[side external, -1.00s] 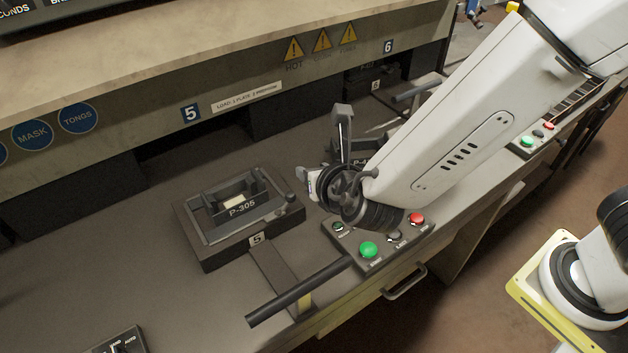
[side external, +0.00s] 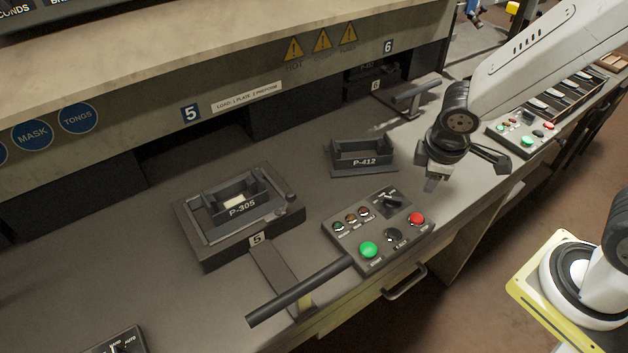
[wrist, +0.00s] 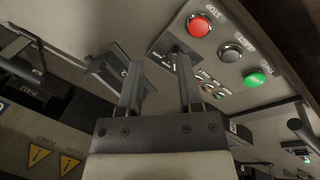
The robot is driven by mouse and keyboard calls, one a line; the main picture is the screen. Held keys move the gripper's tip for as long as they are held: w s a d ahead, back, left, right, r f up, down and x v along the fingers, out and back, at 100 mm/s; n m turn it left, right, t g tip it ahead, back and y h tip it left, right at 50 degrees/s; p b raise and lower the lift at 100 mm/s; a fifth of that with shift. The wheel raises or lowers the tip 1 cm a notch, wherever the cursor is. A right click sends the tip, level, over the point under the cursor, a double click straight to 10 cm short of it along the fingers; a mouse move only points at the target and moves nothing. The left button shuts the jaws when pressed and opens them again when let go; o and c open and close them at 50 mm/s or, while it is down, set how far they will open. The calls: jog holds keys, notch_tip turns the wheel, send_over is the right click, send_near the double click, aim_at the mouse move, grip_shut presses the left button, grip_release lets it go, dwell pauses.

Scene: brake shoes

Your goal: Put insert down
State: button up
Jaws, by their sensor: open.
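The insert, a dark open frame marked P-412 (side external: 362,161), rests upright and flat on the grey bench, behind the button panel. In the wrist view it shows as a dark block (wrist: 112,74), partly hidden behind one finger. My gripper (side external: 431,184) is to the right of the insert, apart from it and above the bench near the front edge. In the wrist view the two fingers of my gripper (wrist: 159,82) stand apart with nothing between them.
A P-305 insert (side external: 240,208) sits in the plate (side external: 205,253) at station 5. A button panel (side external: 350,240) and a dark bar handle (side external: 298,290) lie in front. Another control panel (side external: 512,145) stands to the right.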

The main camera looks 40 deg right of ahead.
jog(key=m, duration=0.2)
jog(key=d+m+y, duration=0.1)
jog(key=m, duration=0.2)
jog(key=d+m+y, duration=0.1)
jog(key=m, duration=0.2)
jog(key=shift+s+d+r+t, duration=0.2)
jog(key=shift+s+r+t, duration=0.1)
jog(key=shift+r, duration=0.1)
jog(key=shift+c, duration=0.2)
